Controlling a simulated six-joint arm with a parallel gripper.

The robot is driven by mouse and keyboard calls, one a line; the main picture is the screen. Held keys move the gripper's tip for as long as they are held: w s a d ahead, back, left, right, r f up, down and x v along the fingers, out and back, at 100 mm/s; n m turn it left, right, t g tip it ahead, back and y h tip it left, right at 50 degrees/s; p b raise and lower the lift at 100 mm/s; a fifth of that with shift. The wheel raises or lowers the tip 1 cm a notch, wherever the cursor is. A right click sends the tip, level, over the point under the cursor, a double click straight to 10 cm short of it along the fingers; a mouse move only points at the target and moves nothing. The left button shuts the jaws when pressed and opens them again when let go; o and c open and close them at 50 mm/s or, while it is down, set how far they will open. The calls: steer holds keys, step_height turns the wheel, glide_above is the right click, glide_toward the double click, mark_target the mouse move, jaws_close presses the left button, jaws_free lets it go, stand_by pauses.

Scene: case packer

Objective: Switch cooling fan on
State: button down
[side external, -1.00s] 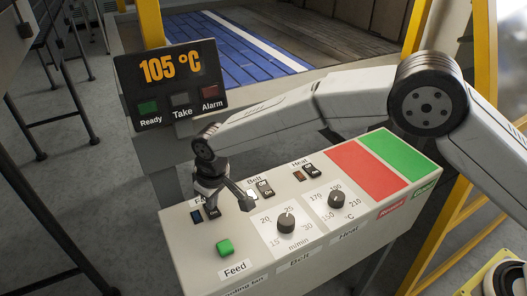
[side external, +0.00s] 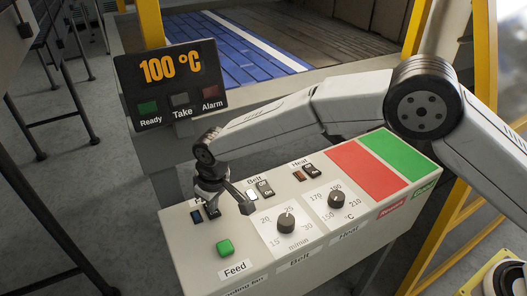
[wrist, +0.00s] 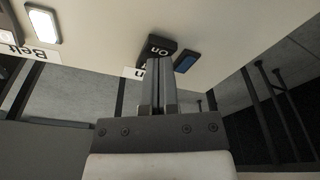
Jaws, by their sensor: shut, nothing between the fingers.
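My gripper, also in the wrist view (wrist: 159,60), is shut and empty. Its fingertips are at the switch's edge, over the partly covered label; I cannot tell whether they touch it.
The Belt switch (side external: 265,188) with its white lamp and the Heat switch (side external: 312,170) stand along the panel (side external: 255,221). A green Feed button (side external: 225,248) and two dials, (side external: 286,223) and (side external: 337,199), lie nearer the front. The display (side external: 171,82) reads 100 °C.

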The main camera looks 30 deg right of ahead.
mark_target(215, 213)
steer(key=shift+f, duration=0.6)
stand_by(0.6)
steer(key=shift+r, duration=3.55)
steer(key=shift+d, duration=0.1)
